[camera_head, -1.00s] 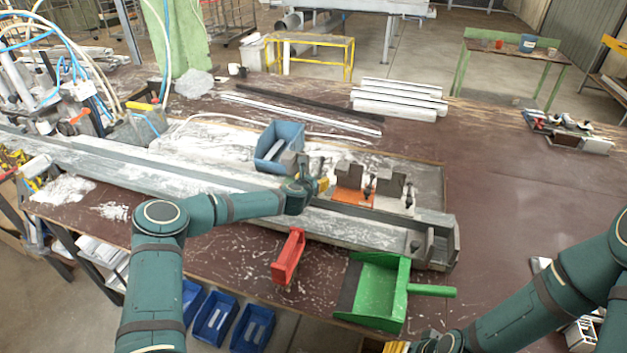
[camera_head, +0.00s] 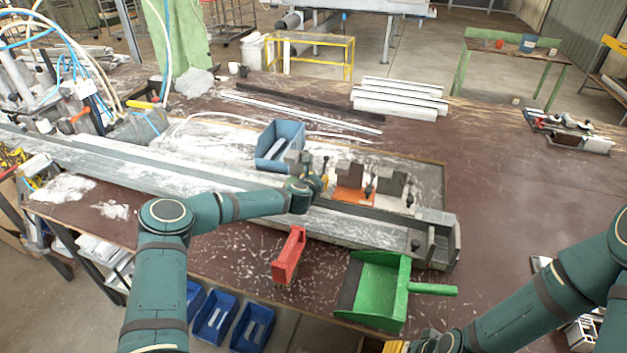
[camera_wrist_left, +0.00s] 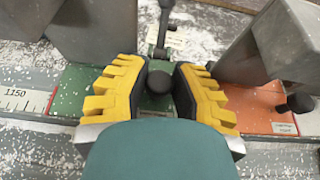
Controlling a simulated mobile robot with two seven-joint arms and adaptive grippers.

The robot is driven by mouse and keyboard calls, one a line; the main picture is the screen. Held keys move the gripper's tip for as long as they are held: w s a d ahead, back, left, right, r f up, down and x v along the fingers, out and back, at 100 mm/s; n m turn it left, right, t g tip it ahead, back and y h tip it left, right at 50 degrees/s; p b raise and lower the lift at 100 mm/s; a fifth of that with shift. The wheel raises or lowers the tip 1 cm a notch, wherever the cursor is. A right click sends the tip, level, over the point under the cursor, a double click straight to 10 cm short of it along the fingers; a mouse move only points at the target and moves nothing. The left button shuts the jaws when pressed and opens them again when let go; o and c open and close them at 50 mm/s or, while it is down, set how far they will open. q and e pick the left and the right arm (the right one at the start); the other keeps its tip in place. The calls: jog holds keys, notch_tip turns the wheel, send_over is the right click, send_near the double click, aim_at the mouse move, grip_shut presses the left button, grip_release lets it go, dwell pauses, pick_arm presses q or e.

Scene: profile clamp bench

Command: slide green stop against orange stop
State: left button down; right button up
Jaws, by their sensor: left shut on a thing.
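The green stop (camera_wrist_left: 75,88) has a green base, a grey block and a black-knobbed lever; it sits on the scaled rail in the left wrist view. My left gripper (camera_wrist_left: 158,85) is shut on its lever knob between yellow pads. The orange stop (camera_wrist_left: 262,108), with an orange base and grey block, is just to the right, apart from it. In the head view the orange stop (camera_head: 349,196) is right of my left gripper (camera_head: 322,184), which hides most of the green stop. My right gripper (camera_head: 396,347) is barely visible at the bottom edge; its fingers are unclear.
Another grey stop (camera_head: 391,185) stands right of the orange one. A blue bin (camera_head: 280,142) is behind the rail. A red-handled brush (camera_head: 289,254) and a green dustpan (camera_head: 380,288) lie in front. The bench at right is mostly clear.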

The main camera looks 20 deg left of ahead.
pick_arm(q)
jog(key=d, duration=0.4)
jog(key=shift+s+b, duration=0.1)
jog(key=shift+b, duration=0.25)
jog(key=c, duration=1)
grip_release()
jog(key=shift+o, duration=1)
jog(key=shift+a, duration=0.1)
jog(key=v, duration=1.2)
